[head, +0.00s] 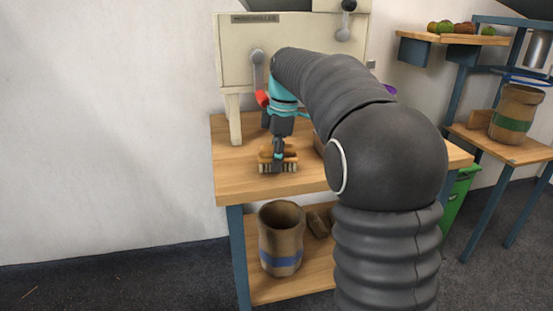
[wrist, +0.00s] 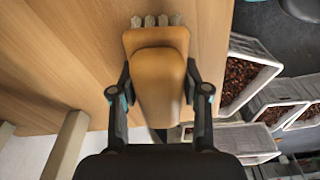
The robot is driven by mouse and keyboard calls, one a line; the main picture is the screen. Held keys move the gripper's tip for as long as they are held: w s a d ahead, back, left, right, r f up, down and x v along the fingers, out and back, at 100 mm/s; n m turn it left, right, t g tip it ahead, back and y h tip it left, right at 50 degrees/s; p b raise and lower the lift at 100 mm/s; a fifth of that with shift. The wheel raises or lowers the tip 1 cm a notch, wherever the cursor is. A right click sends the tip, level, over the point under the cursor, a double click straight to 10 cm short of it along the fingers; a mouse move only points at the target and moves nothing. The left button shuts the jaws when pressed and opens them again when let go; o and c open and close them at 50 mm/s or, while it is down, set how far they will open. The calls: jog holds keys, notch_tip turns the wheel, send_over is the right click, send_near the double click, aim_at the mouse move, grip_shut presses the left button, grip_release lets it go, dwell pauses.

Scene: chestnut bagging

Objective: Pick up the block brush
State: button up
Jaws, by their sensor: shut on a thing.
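The block brush (head: 289,165) has a wooden body and pale bristle tufts pointing down. It is at the wooden table top, near its front left part, in the head view. My gripper (head: 279,158) is above it, pointing down, shut on the brush. In the wrist view the brush (wrist: 158,85) fills the space between my two fingers (wrist: 158,92), one on each side, with several bristle tufts showing at its far end. Whether the bristles touch the table I cannot tell.
The table (head: 235,185) carries a cream machine (head: 240,62) behind my gripper. A sack with a blue band (head: 281,245) stands on the shelf below. Crates of chestnuts (wrist: 245,75) show at right in the wrist view. A second table at right holds a green-banded sack (head: 514,118).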

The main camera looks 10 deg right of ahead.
jog(key=s+b, duration=0.2)
jog(key=s, duration=1.6)
jog(key=shift+r, duration=0.1)
